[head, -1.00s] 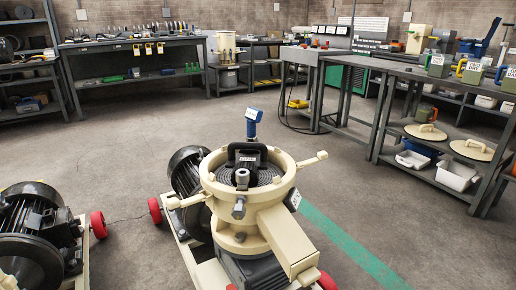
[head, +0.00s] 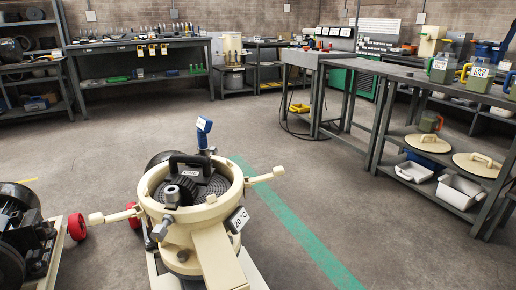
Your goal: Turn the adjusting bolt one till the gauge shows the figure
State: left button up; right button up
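The pellet mill (head: 225,235) stands at the lower middle of the head view, a cream round housing open at the top. Inside the ring (head: 233,190) lie a dark grooved plate and a black handled part (head: 192,160). A grey bolt (head: 160,229) with a hex head sticks out of the ring's front left; I cannot tell whether it is bolt one. A small blue gauge-like device (head: 204,127) with a white face stands behind the ring; its figure is too small to read. Neither of my grippers is in view.
Cream arms (head: 268,175) stick out sideways from the mill. A dark motor unit (head: 25,235) with a red wheel (head: 77,227) stands at the left. A grey bench (head: 410,78) with jugs and lids runs along the right. The floor between is clear.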

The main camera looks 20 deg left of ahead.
aim_at(214, 150)
jog(key=i+l+z, duration=0.8)
jog(key=z, duration=0.15)
jog(key=i+l, duration=0.15)
jog(key=i, duration=0.35)
jog(key=i+l, duration=0.15)
jog(key=i, duration=0.4)
jog(key=i+l+z, duration=0.1)
jog(key=i, duration=0.4)
jog(key=i+j+u, duration=0.1)
jog(key=i+u, duration=0.25)
jog(key=u, duration=0.15)
jog(key=i+u, duration=0.3)
jog(key=u, duration=0.15)
jog(key=i+l+u, duration=0.2)
jog(key=u, duration=0.3)
jog(key=i+j+u, duration=0.1)
jog(key=i+u, duration=0.15)
jog(key=u, duration=0.15)
jog(key=i+u, duration=0.5)
jog(key=u, duration=0.25)
jog(key=i+l+u, duration=0.15)
jog(key=u, duration=0.25)
jog(key=i+u, duration=0.3)
jog(key=u, duration=0.2)
jog(key=i+l+u, duration=0.15)
jog(key=u, duration=0.35)
jog(key=i+l+u, duration=0.25)
jog(key=u, duration=0.25)
jog(key=i+l+u, duration=0.5)
